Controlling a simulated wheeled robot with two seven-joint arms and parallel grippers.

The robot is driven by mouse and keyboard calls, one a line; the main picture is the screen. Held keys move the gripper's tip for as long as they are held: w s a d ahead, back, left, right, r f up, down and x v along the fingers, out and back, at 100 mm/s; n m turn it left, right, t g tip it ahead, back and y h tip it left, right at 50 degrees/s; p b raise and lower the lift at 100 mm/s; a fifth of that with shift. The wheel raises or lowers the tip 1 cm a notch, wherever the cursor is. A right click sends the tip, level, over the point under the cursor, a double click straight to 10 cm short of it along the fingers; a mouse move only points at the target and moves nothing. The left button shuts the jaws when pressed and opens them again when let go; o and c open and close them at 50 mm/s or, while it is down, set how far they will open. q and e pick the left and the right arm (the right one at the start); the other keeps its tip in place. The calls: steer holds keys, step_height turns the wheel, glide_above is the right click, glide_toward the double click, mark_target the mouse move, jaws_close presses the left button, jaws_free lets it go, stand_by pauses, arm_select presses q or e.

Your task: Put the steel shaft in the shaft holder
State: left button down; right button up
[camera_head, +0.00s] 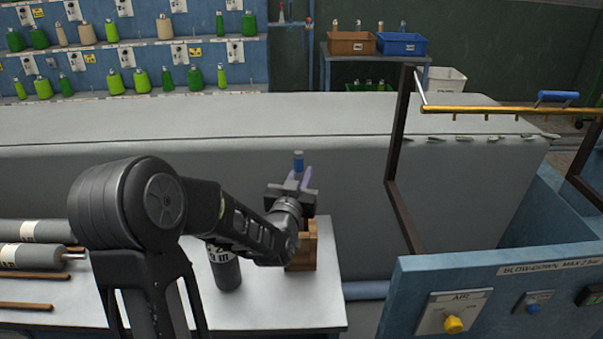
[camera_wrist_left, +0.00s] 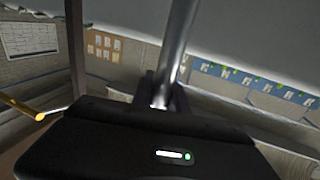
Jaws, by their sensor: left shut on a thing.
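My left gripper (camera_head: 299,186) is shut on the steel shaft, above the right part of the white table. The bright metal shaft (camera_wrist_left: 180,45) stands between the fingers in the left wrist view. A brown wooden block (camera_head: 303,258), apparently the shaft holder, stands on the table just below the gripper. My wrist covers part of it, so I cannot tell whether the shaft touches it. My right gripper is not in view.
A dark labelled cylinder (camera_head: 226,272) stands left of the wooden block. Grey rollers (camera_head: 30,232) and brown rods lie at the table's left. A blue blowdown bench (camera_head: 470,285) with a dark frame (camera_head: 397,150) stands right. A large grey covered bulk (camera_head: 230,120) lies behind.

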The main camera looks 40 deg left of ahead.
arm_select(q)
steer(key=shift+f, duration=0.15)
steer(key=c, duration=1.8)
jaws_free()
steer(key=shift+f+b, duration=0.1)
steer(key=shift+b, duration=0.25)
steer(key=o, duration=0.5)
steer(key=shift+r, duration=0.2)
steer(key=shift+r+p, duration=0.15)
steer(key=shift+p, duration=0.3)
steer(key=b+v, duration=1.2)
steer(key=b, duration=0.1)
steer(key=shift+b, duration=0.3)
